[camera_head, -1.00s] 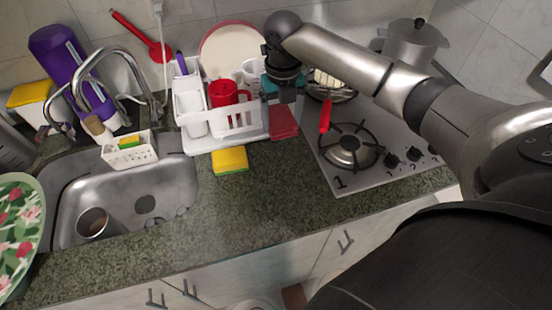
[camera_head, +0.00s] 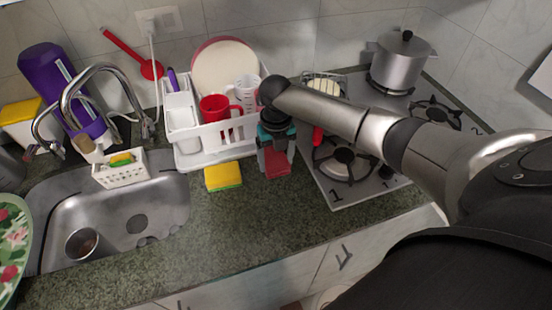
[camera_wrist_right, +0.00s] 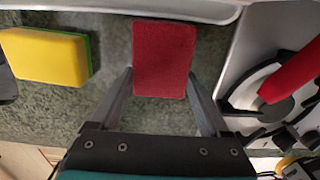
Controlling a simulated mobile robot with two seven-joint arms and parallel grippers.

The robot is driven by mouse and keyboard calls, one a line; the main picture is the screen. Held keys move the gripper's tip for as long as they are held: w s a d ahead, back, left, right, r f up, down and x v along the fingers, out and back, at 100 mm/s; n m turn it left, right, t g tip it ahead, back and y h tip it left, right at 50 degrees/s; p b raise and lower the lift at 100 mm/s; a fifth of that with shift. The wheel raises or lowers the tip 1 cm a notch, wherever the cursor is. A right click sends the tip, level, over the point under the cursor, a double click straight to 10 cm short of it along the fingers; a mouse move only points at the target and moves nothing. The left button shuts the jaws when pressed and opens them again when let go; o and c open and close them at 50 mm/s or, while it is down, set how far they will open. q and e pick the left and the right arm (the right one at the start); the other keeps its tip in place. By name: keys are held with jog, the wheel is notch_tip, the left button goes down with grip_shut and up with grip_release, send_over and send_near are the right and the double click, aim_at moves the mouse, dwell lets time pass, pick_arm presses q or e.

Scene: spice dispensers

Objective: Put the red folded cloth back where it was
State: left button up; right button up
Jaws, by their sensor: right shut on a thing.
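The red folded cloth (camera_head: 277,165) is between the dish rack and the stove, right of the yellow sponge. My right gripper (camera_head: 276,158) comes down over it from above and hides its back part in the head view. In the right wrist view the cloth (camera_wrist_right: 164,58) lies between the two fingertips of the gripper (camera_wrist_right: 160,76), with one finger at each side. The gripper is shut on the cloth. I cannot tell whether the cloth touches the counter. My left gripper is not in view.
A white dish rack (camera_head: 215,153) with a red mug stands behind left. A yellow-green sponge (camera_head: 223,177) lies close on the left. The stove (camera_head: 365,187) with a red-handled pan is close on the right. The counter in front (camera_head: 240,215) is clear.

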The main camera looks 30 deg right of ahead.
aim_at(276, 162)
jog(key=o, duration=1.2)
jog(key=shift+f, duration=0.1)
jog(key=shift+c, duration=0.2)
notch_tip(276, 162, up, 12)
jog(key=p, duration=0.1)
jog(key=shift+r, duration=0.2)
